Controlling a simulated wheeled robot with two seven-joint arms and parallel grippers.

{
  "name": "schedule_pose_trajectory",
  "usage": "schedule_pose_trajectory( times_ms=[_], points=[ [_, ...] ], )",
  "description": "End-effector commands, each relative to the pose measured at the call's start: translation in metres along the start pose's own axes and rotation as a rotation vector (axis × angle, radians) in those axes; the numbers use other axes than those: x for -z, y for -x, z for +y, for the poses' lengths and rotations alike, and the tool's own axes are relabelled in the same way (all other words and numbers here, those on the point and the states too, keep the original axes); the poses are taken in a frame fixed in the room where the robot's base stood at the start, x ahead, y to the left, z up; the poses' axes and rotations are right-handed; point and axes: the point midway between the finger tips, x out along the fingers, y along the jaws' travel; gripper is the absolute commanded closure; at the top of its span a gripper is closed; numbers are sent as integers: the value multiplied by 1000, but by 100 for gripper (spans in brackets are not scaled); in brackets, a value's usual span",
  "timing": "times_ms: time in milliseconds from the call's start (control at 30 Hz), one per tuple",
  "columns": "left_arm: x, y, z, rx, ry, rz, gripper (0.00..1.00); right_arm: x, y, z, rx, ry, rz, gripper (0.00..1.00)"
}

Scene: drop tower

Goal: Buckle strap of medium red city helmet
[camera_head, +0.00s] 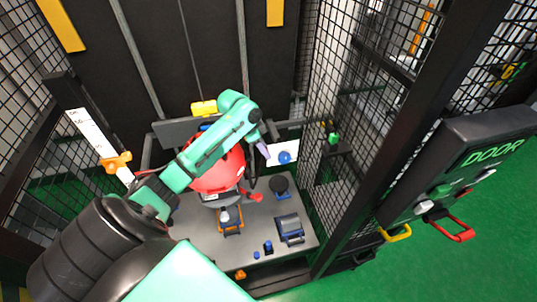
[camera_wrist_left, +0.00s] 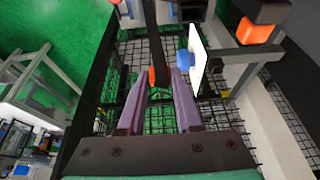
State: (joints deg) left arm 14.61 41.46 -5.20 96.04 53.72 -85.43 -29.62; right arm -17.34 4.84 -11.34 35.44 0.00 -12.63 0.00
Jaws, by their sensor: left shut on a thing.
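The red helmet (camera_head: 222,174) sits over the grey table inside the cage, partly hidden behind my left arm. A dark strap (camera_head: 250,170) hangs at its right side. A small red piece (camera_head: 252,196) shows just below it; I cannot tell whether it belongs to the buckle. My left gripper (camera_head: 263,149) is beside the helmet's upper right. In the left wrist view the purple fingers of this gripper (camera_wrist_left: 165,82) are shut on the black strap (camera_wrist_left: 166,35), which runs up out of the picture. A red-orange bit (camera_wrist_left: 152,76) shows by the left fingertip. My right gripper is not seen.
The grey table (camera_head: 300,222) carries an orange-and-blue stand (camera_head: 231,218), a dark blue-edged block (camera_head: 289,228) and a black disc (camera_head: 278,185). A white plate with a blue knob (camera_head: 285,157) is close right of the gripper. Mesh walls (camera_head: 345,110) and a door panel (camera_head: 470,160) stand right.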

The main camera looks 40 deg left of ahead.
Motion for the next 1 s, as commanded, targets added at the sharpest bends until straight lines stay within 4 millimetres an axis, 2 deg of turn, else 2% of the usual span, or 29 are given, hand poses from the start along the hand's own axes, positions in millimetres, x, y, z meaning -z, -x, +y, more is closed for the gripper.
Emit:
schedule_pose_trajectory(
  times_ms=[1000],
  points=[
    [-46,-64,85,-3,2,-1,98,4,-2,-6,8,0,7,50]
  ],
)
